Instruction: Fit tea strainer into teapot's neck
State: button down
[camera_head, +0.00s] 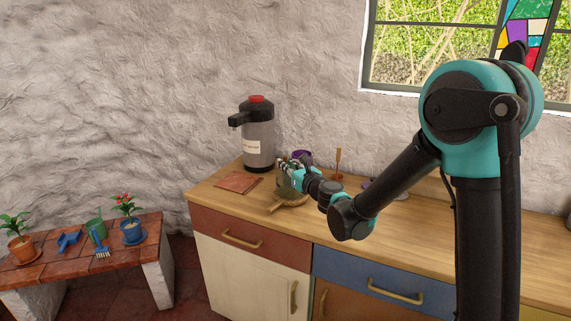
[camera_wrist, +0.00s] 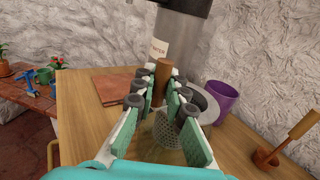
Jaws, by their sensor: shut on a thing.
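My gripper (camera_head: 289,168) is over the left part of the wooden counter. In the wrist view my gripper (camera_wrist: 164,76) is shut on the brown wooden handle of the tea strainer (camera_wrist: 162,88). The strainer's grey mesh bowl (camera_wrist: 167,133) hangs below, between the fingers. A pale grey round rim (camera_wrist: 208,103), perhaps the teapot's, shows just right of the strainer, partly hidden by the right finger. I cannot tell whether mesh and rim touch. In the head view the teapot and strainer are too small and too covered by my gripper to make out.
A grey dispenser with a red top (camera_head: 258,135) stands behind. A purple cup (camera_wrist: 224,98) is close on the right. A wooden-handled tool in a small holder (camera_wrist: 275,150) stands farther right. A reddish-brown tile (camera_head: 238,182) lies left. A tan leaf-shaped piece (camera_head: 290,201) lies near the front edge.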

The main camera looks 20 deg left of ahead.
jog(key=c, duration=1.5)
grip_release()
jog(key=shift+o, duration=0.2)
jog(key=o, duration=0.5)
jog(key=shift+o, duration=0.2)
jog(key=shift+s+d+r, duration=0.5)
jog(key=shift+s+d, duration=0.1)
jog(key=shift+d, duration=0.2)
jog(key=shift+s+d+r, duration=0.5)
jog(key=shift+s+d, duration=0.15)
jog(key=shift+d, duration=0.1)
jog(key=shift+s+d+r, duration=0.5)
jog(key=shift+s+d, duration=0.1)
jog(key=shift+d, duration=0.2)
jog(key=shift+s+d, duration=0.1)
